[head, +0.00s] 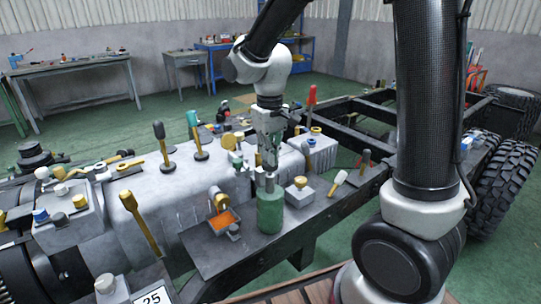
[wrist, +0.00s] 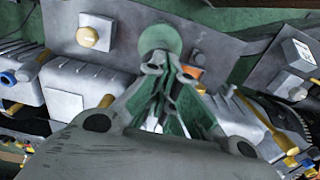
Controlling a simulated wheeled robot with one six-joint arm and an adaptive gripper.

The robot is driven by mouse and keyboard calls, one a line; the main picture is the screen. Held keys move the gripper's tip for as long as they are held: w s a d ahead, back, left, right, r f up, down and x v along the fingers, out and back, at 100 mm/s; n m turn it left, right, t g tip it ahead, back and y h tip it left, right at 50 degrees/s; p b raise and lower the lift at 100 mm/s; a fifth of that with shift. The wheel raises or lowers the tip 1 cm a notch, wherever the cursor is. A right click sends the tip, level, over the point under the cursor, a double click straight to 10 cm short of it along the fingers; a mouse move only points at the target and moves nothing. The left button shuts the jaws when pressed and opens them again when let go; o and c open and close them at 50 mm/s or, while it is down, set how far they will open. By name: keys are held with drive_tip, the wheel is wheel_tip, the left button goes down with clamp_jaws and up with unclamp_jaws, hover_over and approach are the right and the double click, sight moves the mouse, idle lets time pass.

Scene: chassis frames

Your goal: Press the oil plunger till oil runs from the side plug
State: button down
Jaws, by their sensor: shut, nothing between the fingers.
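A green cylinder (head: 270,212) stands upright on the grey plate beside the gearbox, with a narrow grey plunger top (head: 269,183). My gripper (head: 267,168) points straight down over it, shut and empty, with its fingertips at or just above the plunger. I cannot tell whether they touch. In the wrist view the green cylinder (wrist: 160,37) shows just beyond my fingertips (wrist: 155,64), which hide the plunger. An orange patch (head: 221,221) lies in a small tray left of the cylinder, under a yellow-brown fitting (head: 220,200). I cannot make out any running stream.
A small grey box with a yellow knob (head: 299,190) stands right of the cylinder. Tall levers with black (head: 161,140) and red (head: 311,100) handles rise around the gearbox. A loose cream-headed tool (head: 338,182) lies further right. Benches stand at the back wall.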

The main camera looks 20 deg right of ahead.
drive_tip(key=shift+r, duration=3.65)
drive_tip(key=s+d+r+m+t, duration=0.1)
drive_tip(key=s+d+r+t, duration=0.1)
drive_tip(key=s+d, duration=0.5)
drive_tip(key=s+d+r+m+t, duration=0.2)
drive_tip(key=s+d, duration=0.6)
drive_tip(key=s, duration=0.4)
drive_tip(key=shift+r+m, duration=0.3)
drive_tip(key=shift+r, duration=0.2)
idle(2.0)
